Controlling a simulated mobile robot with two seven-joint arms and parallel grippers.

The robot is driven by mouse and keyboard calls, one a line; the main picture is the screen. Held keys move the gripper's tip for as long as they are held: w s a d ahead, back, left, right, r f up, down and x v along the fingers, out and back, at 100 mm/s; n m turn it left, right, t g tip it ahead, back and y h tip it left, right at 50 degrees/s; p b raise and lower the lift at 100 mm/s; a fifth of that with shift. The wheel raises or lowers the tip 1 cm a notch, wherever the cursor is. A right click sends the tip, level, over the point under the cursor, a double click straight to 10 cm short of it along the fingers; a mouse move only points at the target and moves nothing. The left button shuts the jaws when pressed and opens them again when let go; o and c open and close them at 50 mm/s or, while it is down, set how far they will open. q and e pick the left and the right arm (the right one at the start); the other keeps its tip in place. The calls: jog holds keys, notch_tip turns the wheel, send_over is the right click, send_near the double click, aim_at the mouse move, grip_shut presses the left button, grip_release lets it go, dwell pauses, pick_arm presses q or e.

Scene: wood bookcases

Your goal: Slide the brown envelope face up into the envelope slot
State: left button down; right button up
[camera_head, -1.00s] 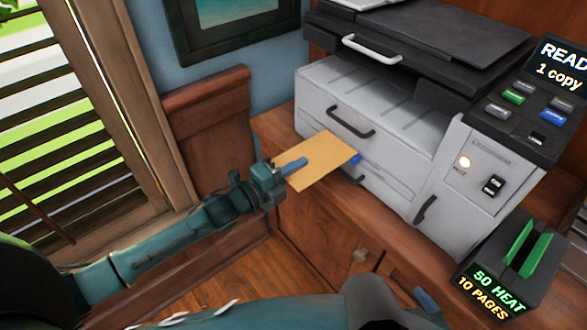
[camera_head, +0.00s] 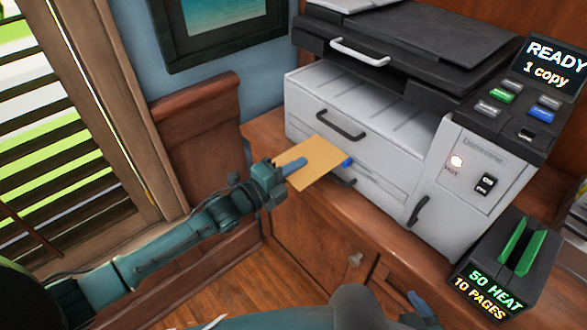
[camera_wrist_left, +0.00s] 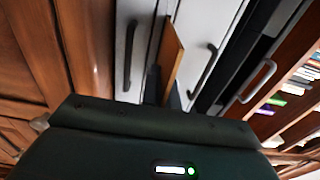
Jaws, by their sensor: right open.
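The brown envelope (camera_head: 322,158) is held flat in front of the white copier (camera_head: 385,135), below its upper drawer handle. My left gripper (camera_head: 294,166) is shut on its near left edge, with one blue fingertip lying over its top face. In the left wrist view the envelope (camera_wrist_left: 171,58) shows nearly edge-on as a tan strip between two dark drawer handles. My right gripper (camera_head: 420,304) shows only in part at the bottom, open and low in front of the cabinet. I cannot pick out the envelope slot; the envelope hides part of the copier's lower front.
The copier stands on a wood cabinet (camera_head: 315,232). A dark box with green upright plates (camera_head: 520,248) stands at its right, labelled 50 HEAT, 10 PAGES. A control panel (camera_head: 522,115) reads READY. A wooden panel (camera_head: 200,135) and slatted window lie left.

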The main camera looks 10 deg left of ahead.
pick_arm(q)
jog(key=shift+w+d, duration=0.35)
jog(key=shift+w, duration=0.05)
jog(key=c, duration=1.6)
grip_release()
jog(key=v, duration=1.3)
jog(key=shift+b, duration=0.35)
jog(key=shift+s+a, duration=0.1)
